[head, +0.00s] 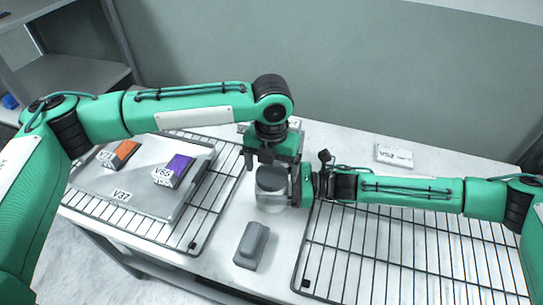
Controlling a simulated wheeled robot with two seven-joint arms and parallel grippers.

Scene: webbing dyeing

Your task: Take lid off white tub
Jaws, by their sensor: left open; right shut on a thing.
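The white tub (270,204) stands on the white table near the middle, with a dark grey lid (271,178) on top. My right gripper (297,187) comes in from the right and is shut on the tub at its right side. My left gripper (272,160) points down just above and behind the lid and is open. Its fingers partly overlap the lid's back edge, and I cannot tell whether they touch it.
A grey block (252,245) lies in front of the tub. At left a grey tray (100,186) labelled V37 holds orange (120,153) and purple (174,170) boxes on a wire rack (215,205). Another rack (400,262) lies at right. A white V52 box (394,154) sits behind.

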